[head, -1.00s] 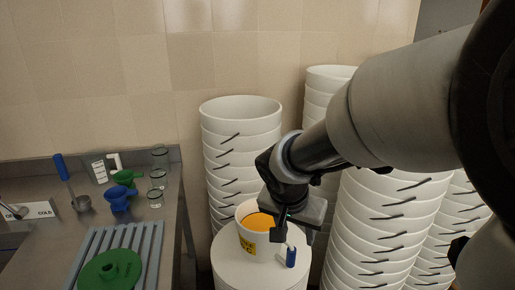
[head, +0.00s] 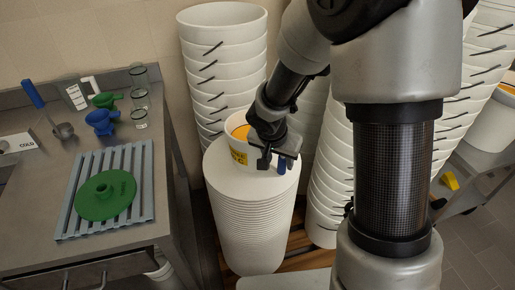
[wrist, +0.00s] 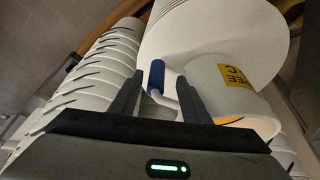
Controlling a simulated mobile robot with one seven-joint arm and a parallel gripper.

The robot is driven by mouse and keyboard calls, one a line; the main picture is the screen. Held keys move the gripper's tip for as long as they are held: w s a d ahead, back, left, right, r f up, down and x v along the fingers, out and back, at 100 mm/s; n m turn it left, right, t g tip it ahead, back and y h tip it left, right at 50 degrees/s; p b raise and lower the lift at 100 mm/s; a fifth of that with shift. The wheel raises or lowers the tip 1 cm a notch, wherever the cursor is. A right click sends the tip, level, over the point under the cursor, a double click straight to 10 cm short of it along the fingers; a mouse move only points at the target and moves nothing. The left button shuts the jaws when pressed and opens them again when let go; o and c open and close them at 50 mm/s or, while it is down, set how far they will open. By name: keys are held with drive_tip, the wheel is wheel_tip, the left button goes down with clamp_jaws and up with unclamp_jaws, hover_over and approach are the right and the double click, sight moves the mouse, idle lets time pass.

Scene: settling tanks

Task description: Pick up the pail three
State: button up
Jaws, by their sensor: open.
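A white pail (head: 237,144) with orange contents and a yellow label stands on top of a white round stack; the label's number is not readable to me. It also shows, tilted by the camera angle, in the wrist view (wrist: 207,76). Its blue handle grip (head: 282,165) hangs out at the pail's right side. My gripper (head: 273,160) is open at that side, in front of part of the pail. In the wrist view, the blue grip (wrist: 156,76) lies between my open fingers (wrist: 159,84), seemingly apart from both.
Tall stacks of white pails (head: 222,62) stand behind and to the right, close to my arm. On the left, a steel counter (head: 25,235) holds a ribbed rack with a green disc (head: 104,196), blue and green funnels, a ladle and glass jars.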

sight(282, 164)
drive_tip(key=x, duration=0.4)
drive_tip(key=shift+d, duration=0.3)
clamp_jaws()
